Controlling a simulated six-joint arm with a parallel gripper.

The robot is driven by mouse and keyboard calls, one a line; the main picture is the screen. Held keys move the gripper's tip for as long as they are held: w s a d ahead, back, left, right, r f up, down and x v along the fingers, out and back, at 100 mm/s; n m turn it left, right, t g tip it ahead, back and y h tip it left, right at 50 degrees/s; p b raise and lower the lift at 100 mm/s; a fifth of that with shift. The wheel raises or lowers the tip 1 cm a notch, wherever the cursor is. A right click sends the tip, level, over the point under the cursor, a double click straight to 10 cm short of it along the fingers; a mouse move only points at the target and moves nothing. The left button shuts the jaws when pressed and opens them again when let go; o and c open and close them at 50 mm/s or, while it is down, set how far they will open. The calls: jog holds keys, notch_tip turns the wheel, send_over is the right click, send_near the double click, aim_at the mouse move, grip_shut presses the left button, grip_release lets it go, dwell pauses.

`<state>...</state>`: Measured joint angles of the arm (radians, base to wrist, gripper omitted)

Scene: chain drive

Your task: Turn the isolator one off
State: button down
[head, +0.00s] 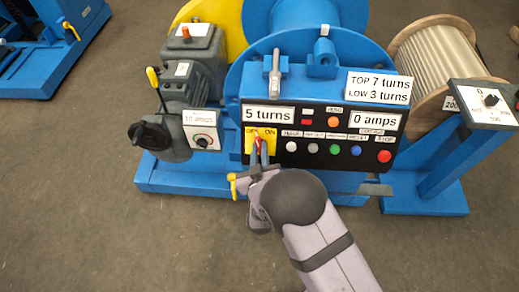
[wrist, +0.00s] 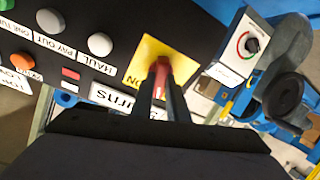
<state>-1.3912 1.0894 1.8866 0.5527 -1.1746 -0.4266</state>
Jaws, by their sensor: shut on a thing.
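The isolator is a red handle (wrist: 163,69) on a yellow plate (head: 249,134) at the left end of the black control panel. The plate reads OFF at left and ON at right in the head view. My gripper (head: 261,152) reaches up to it from below. In the wrist view my gripper (wrist: 161,92) has its two dark fingers on either side of the red handle, shut on it. The yellow plate (wrist: 146,55) shows "ON" beside the fingers. The handle is partly hidden by the fingers, and I cannot tell exactly which mark it points at.
A motor (head: 193,80) and a small dial box (head: 202,129) stand close at left. The floor in front is clear.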

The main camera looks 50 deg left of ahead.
jog(key=n+g, duration=0.1)
jog(key=n, duration=0.4)
jog(key=shift+p, duration=0.3)
jog(key=shift+n+y, duration=0.3)
jog(key=c, duration=1.7)
grip_release()
jog(key=shift+d+r, duration=0.1)
jog(key=v, duration=0.7)
jog(key=shift+s+b, duration=0.1)
jog(key=shift+b, duration=0.25)
jog(key=shift+r, duration=0.1)
